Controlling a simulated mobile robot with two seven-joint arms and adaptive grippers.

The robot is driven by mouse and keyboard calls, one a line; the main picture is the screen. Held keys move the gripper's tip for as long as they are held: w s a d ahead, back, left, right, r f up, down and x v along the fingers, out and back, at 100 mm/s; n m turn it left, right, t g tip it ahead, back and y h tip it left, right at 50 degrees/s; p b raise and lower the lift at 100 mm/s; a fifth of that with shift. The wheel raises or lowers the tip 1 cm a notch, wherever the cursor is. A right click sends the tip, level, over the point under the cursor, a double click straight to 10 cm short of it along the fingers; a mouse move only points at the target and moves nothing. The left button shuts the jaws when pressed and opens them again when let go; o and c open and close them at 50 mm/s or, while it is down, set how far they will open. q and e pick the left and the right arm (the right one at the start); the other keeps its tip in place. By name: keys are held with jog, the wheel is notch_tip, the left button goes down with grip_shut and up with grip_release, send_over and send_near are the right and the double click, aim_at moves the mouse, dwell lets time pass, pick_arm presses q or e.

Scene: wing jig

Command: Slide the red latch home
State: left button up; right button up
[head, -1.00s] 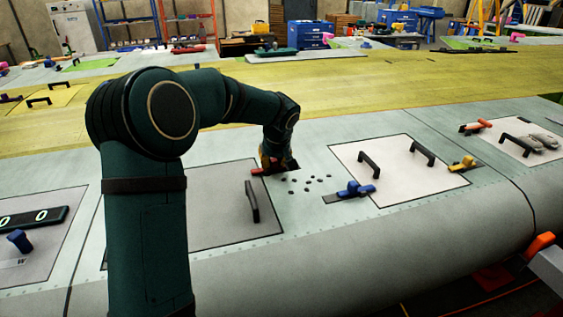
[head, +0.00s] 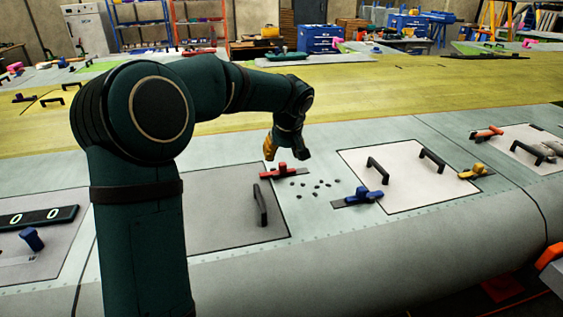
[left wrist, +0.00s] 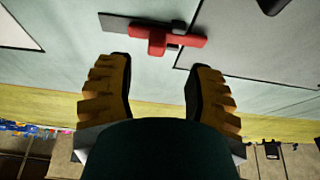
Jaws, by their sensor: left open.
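The red latch (head: 283,170) sits on a dark track plate at the right edge of the grey panel (head: 225,225). In the left wrist view the red latch (left wrist: 168,40) shows whole, with bare dark track (left wrist: 125,22) to its left. Its right end reaches across the panel's outline there. My left gripper (head: 285,152) is raised above and behind the latch in the head view. Its two yellow-padded fingers (left wrist: 157,72) are apart and empty, clear of the latch. My right gripper is not in view.
A black handle (head: 260,204) stands on the grey panel. Several small holes (head: 317,188) lie right of the red latch. A blue latch (head: 368,194) and a white panel (head: 410,185) with two black handles are farther right, with a yellow latch (head: 473,172) beyond.

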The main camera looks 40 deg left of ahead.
pick_arm(q)
jog(key=v, duration=0.6)
jog(key=shift+f, duration=0.1)
jog(key=shift+s, duration=0.1)
